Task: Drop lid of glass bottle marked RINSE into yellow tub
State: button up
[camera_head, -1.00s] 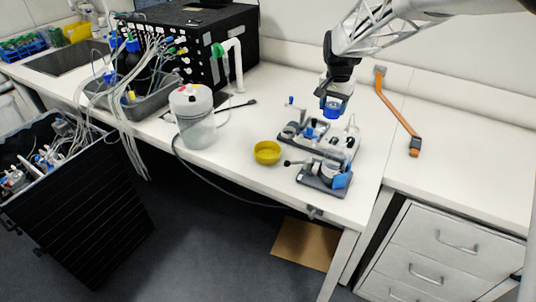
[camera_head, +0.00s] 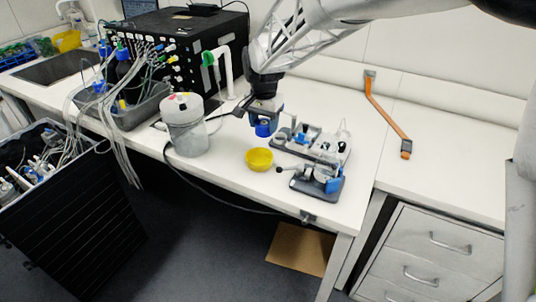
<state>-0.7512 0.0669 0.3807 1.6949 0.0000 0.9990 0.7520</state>
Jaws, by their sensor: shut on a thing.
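My gripper (camera_head: 264,118) is shut on a blue lid (camera_head: 264,129), held above the bench. The lid is up and behind the yellow tub (camera_head: 259,160) in the picture, with a gap between them. The tub stands on the white bench near its front edge, left of two grey holders. I cannot read the word RINSE on anything here, and I cannot tell which container is that glass bottle.
A grey holder (camera_head: 326,150) with small lab parts stands right of the lid, and a second holder (camera_head: 304,184) stands in front of it. A large white-topped container (camera_head: 186,130) stands to the left. An orange strap (camera_head: 388,120) lies on the right.

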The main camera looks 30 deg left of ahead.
jog(key=shift+f, duration=0.2)
dwell(0.3)
jog(key=shift+f, duration=2.8)
jog(key=o, duration=1)
jog(key=shift+c, duration=0.2)
jog(key=shift+r, duration=0.1)
jog(key=shift+r, duration=3.8)
